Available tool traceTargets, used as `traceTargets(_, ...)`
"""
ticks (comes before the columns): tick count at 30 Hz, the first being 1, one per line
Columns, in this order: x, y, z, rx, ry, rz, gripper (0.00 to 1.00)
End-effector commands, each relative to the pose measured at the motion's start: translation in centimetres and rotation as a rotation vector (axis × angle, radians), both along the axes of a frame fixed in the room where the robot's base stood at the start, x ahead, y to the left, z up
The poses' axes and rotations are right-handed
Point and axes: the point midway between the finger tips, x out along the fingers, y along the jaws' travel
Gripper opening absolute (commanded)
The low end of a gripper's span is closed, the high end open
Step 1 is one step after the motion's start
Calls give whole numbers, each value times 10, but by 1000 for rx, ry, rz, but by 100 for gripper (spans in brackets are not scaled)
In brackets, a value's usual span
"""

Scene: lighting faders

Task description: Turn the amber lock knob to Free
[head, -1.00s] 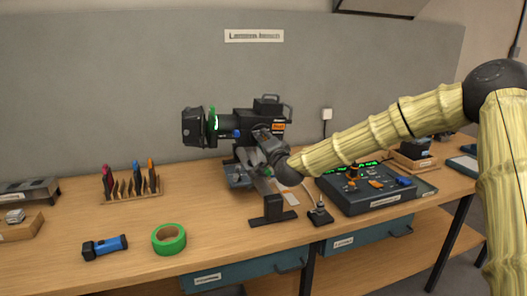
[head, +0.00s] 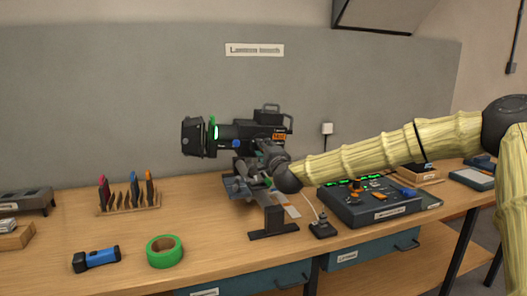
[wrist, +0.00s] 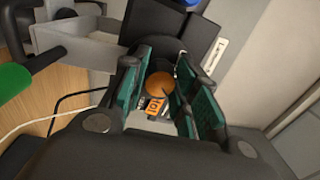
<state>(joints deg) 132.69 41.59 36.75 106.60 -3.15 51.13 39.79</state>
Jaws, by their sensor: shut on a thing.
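The amber lock knob (wrist: 160,84) shows in the wrist view as a round orange disc between the green-padded fingers of my gripper (wrist: 168,88). My gripper is shut on it. An orange-marked label (wrist: 155,106) lies just beside the knob; its words and the knob's setting are too small to read. In the head view the black lantern (head: 252,133) stands on the bench, with an orange label on its side. My gripper (head: 250,172) is low against the lantern's near side, and the knob is hidden there.
A control desk with faders (head: 375,213) sits to the right, with a small joystick-like stand (head: 321,228) beside it. A green tape roll (head: 164,252), a blue flashlight (head: 96,259) and a tool rack (head: 128,203) are to the left.

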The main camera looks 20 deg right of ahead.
Motion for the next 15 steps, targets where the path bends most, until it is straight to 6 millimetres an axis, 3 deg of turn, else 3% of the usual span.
traceTargets(6,0,-1,-2,0,2,-2,5)
traceTargets(7,0,-1,-2,0,2,-2,34)
traceTargets(9,0,-1,-2,0,2,-2,47)
traceTargets(15,0,1,-1,-1,1,1,50)
